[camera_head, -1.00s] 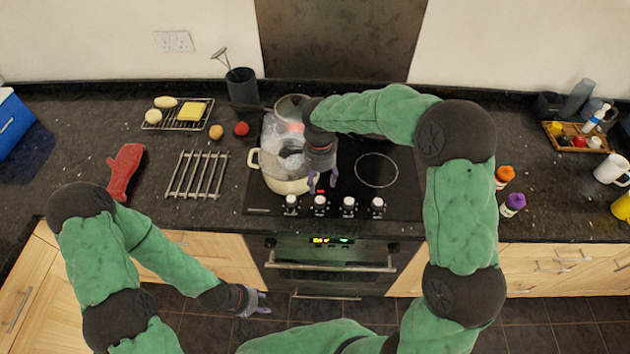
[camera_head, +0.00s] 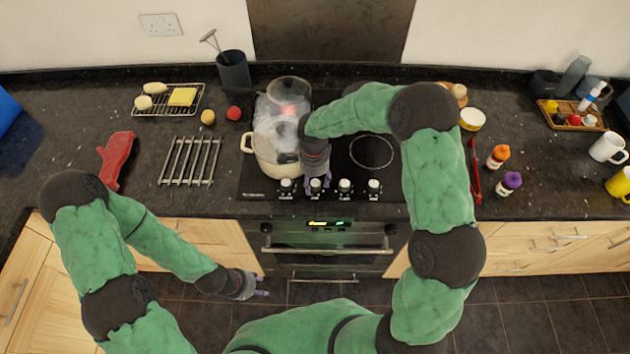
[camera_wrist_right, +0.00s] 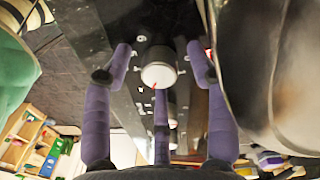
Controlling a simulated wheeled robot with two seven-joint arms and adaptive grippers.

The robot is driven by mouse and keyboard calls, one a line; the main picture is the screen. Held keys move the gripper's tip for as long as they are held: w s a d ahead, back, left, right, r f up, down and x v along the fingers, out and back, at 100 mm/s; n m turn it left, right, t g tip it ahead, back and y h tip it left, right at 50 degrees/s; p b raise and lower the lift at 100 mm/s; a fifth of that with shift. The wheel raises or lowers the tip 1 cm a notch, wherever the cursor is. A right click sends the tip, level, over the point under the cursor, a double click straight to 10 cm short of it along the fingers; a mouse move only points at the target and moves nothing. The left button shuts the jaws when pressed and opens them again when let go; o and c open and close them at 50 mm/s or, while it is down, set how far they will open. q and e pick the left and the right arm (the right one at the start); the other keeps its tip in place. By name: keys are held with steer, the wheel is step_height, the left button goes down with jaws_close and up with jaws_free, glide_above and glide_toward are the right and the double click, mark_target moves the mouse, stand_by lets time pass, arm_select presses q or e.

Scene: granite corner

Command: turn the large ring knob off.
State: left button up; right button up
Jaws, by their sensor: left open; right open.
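A row of several knobs with white faces runs along the front of the black hob (camera_head: 400,180). My right gripper (camera_head: 318,178) is open at the second knob from the left (camera_head: 316,187). In the right wrist view a round knob (camera_wrist_right: 159,72) with a small red mark on its rim sits between the open purple fingers of this gripper (camera_wrist_right: 160,62), with a gap on each side. Which knob belongs to the large ring is not readable. My left gripper (camera_head: 262,293) is open and empty, low in front of the cabinets.
A cream pot (camera_head: 262,158) stands at the hob's left, close beside my right gripper, with steam and a red glow behind it. A bare ring (camera_head: 372,152) shows at right. A metal rack (camera_head: 190,161) and red mitt (camera_head: 116,158) lie left.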

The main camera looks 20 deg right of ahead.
steer(key=c, duration=1.1)
steer(key=shift+c, duration=0.3)
